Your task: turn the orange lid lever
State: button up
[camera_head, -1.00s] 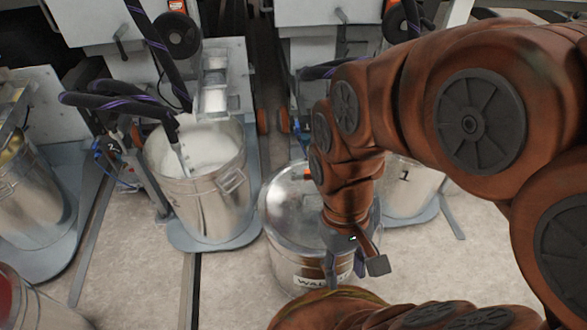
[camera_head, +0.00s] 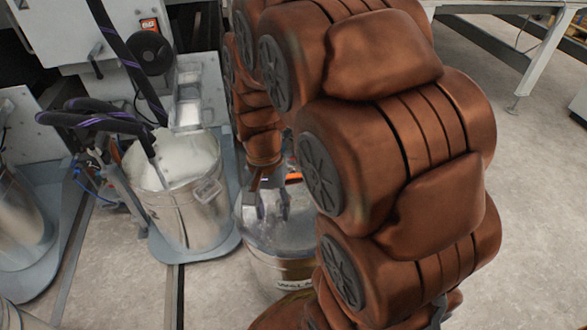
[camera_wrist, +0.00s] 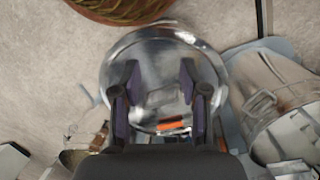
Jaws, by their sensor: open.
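The orange lid lever (camera_wrist: 173,126) lies near the rim of a shiny metal lid (camera_wrist: 160,45) in the wrist view, low between my finger pads. In the head view a bit of the orange lever (camera_head: 293,178) shows just behind my fingers. The lidded drum (camera_head: 283,272) stands on the floor with part of a label on its front; my arm hides its right side. My gripper (camera_head: 270,213) points down over the lid, open and empty. In the wrist view my gripper (camera_wrist: 160,82) has its two pads apart on either side of the lid's middle. Contact with the lid cannot be told.
An open drum of white material (camera_head: 188,200) stands left of the lidded drum on a grey base plate (camera_head: 192,251). Dark hoses (camera_head: 105,122) and a machine panel (camera_head: 88,28) are behind it. Bare floor (camera_head: 520,220) is at the right.

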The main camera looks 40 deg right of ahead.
jog(key=w+d+f+m+t+p, duration=0.1)
jog(key=w+d+f+m+p, duration=0.1)
jog(key=w+d+m, duration=0.65)
jog(key=m+t, duration=0.1)
jog(key=m, duration=0.4)
send_over(294, 175)
jog(key=shift+h, duration=0.3)
notch_tip(294, 175, down, 4)
jog(key=shift+f+p, duration=0.25)
jog(key=shift+p, duration=0.2)
jog(key=shift+f+b, duration=1.05)
jog(key=shift+f, duration=2.9)
grip_shut()
